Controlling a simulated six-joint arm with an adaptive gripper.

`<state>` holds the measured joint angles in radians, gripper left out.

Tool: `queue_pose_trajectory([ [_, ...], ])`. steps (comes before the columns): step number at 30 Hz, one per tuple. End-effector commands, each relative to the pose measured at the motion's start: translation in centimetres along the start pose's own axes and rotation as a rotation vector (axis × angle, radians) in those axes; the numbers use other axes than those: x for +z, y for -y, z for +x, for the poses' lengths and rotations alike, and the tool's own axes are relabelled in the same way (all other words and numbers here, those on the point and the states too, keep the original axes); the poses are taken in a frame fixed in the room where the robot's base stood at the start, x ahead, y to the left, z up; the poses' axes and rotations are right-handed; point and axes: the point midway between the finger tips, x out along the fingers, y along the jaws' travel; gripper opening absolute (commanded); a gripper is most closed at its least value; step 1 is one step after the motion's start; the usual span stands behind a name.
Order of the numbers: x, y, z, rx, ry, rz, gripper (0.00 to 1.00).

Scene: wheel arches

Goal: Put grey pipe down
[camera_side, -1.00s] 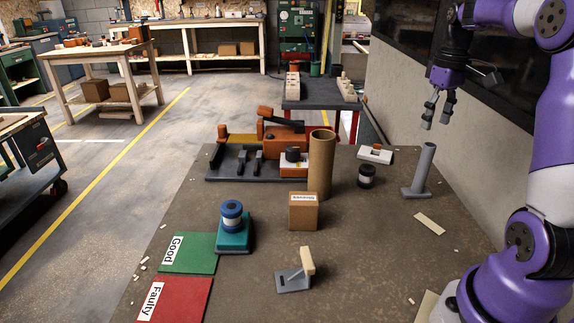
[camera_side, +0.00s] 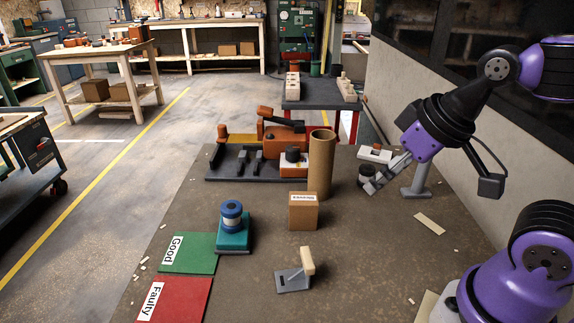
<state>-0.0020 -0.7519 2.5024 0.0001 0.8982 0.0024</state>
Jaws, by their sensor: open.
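The grey pipe (camera_side: 418,180) stands upright on its flat grey base at the right of the table. Its upper part is hidden behind my gripper and wrist. My gripper (camera_side: 373,186) is open and tilted, pointing down and left. Its fingers are just left of the pipe and overlap a small black-and-white round part (camera_side: 366,173) in the picture. I cannot tell whether they touch it.
A tall brown cardboard tube (camera_side: 320,165) and a small box (camera_side: 303,212) stand left of my gripper. A white block with an orange part (camera_side: 374,154) lies behind. The green Good mat (camera_side: 200,262) and red Faulty mat (camera_side: 185,302) are front left.

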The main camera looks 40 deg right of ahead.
Motion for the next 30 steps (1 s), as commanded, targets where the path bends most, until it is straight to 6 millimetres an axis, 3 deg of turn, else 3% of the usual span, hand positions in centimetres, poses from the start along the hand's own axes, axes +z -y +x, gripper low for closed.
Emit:
queue_pose_trajectory([
  [6,0.0,-0.1,0.1,0.006,0.006,0.014,0.68],
  [9,-0.1,-1.0,1.1,0.045,0.036,0.113,0.68],
  [13,0.0,-3.9,3.9,0.211,0.101,0.406,0.68],
  [17,0.8,-8.2,6.5,0.515,0.087,0.731,0.68],
  [21,1.4,-12.5,7.3,0.87,-0.087,0.952,0.68],
  [24,1.1,-14.5,6.8,1.058,-0.272,1.012,0.68],
  [30,0.0,-15.9,5.5,1.22,-0.558,1.019,0.68],
])
